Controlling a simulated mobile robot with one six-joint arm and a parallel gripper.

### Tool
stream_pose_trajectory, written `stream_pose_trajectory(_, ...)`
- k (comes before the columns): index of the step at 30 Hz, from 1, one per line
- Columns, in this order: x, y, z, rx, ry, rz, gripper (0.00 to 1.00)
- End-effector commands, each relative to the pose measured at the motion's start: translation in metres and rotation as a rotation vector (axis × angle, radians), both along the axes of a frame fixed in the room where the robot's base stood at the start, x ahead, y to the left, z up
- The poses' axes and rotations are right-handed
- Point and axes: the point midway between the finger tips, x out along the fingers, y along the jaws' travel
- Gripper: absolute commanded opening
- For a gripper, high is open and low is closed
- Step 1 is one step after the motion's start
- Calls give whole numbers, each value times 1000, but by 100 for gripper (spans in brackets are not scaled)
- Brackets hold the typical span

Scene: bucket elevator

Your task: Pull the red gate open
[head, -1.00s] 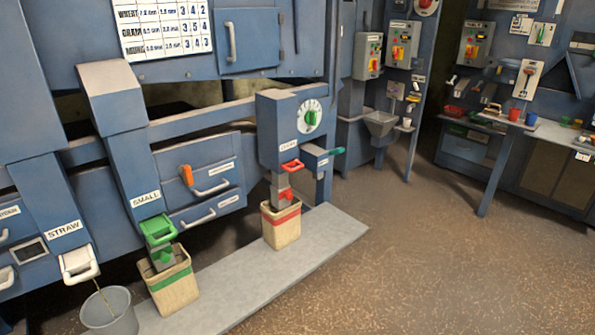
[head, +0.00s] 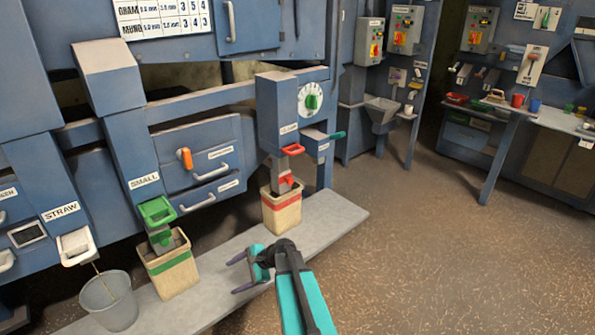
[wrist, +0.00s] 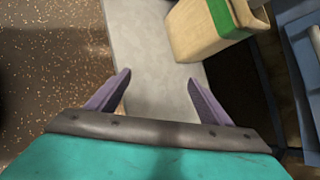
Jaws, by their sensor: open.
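The red gate (head: 293,150) is a red handle on the chute below the blue box with the dial, at the middle of the head view. A second red piece (head: 286,180) shows lower on the same chute, just above a bin with a red band (head: 281,212). My gripper (head: 235,274) is in front of and below the gate, over the grey platform, apart from it. Its jaws are open and empty. In the wrist view the two purple fingers (wrist: 158,95) are spread over the grey platform, and the gate is not in that view.
The grey platform (head: 335,212) runs along the machine. A green gate (head: 157,211) sits above a green-banded bin (head: 172,270), whose side also shows in the wrist view (wrist: 195,40). A bucket (head: 108,300) stands at the left. The brown floor at right is clear.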

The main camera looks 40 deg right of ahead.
Motion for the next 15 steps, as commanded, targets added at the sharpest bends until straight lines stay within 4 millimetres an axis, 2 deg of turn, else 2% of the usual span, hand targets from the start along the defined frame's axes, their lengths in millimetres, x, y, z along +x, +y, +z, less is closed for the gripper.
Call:
stream_pose_trajectory(1,10,-27,14,34,-25,-72,74)
stream_pose_trajectory(8,31,-140,93,232,-143,-382,74)
stream_pose_trajectory(11,30,-191,131,324,-203,-501,74)
stream_pose_trajectory(15,18,-264,186,459,-294,-652,74)
